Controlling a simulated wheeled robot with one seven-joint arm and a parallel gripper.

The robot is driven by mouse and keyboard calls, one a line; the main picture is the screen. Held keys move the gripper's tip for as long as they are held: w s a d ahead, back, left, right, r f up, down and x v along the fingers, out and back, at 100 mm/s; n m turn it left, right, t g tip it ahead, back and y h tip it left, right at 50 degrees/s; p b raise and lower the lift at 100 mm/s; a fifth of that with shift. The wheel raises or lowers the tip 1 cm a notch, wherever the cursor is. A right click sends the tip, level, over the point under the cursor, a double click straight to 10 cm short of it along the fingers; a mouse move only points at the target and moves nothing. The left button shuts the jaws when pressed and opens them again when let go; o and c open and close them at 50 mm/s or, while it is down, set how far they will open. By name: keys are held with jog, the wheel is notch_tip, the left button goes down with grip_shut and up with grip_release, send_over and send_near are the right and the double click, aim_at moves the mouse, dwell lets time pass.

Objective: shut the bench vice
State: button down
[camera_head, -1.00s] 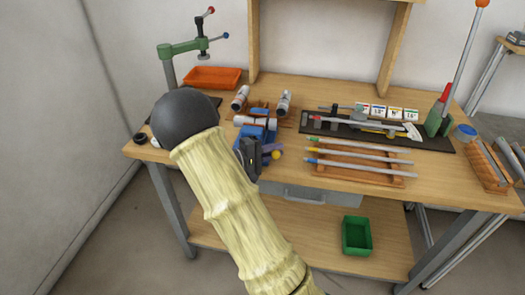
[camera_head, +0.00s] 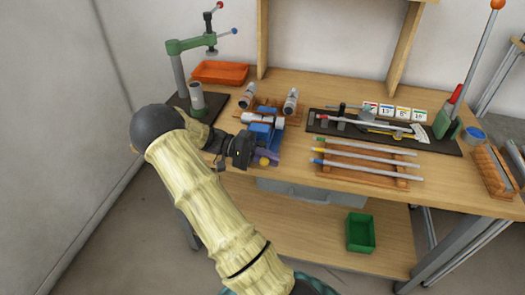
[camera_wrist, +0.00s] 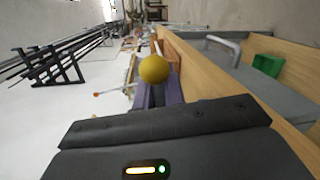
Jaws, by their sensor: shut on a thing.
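The blue bench vice (camera_head: 265,130) stands near the front edge of the bench, left of centre, with a pale piece across its top. A yellow ball knob (camera_head: 264,161) sits at its front. My gripper (camera_head: 262,156), with a dark body and purple fingers, reaches in from the left and is shut on the knob. In the wrist view the knob (camera_wrist: 154,69) shows at the ends of the purple fingers (camera_wrist: 158,97). The contact itself is partly hidden, and the jaw gap cannot be made out.
The wooden bench (camera_head: 228,180) has a rack of rods (camera_head: 365,165) right of the vice and a dark tool mat (camera_head: 440,145) behind. A green press (camera_head: 180,75) and an orange tray (camera_head: 220,72) stand at the back left. A green bin (camera_head: 361,232) sits on the lower shelf.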

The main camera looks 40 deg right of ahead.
jog(key=shift+w+a+m+g+y, duration=0.15)
jog(key=shift+a+m+g+y, duration=0.2)
jog(key=shift+m+y, duration=0.25)
jog(key=c, duration=1.5)
grip_release()
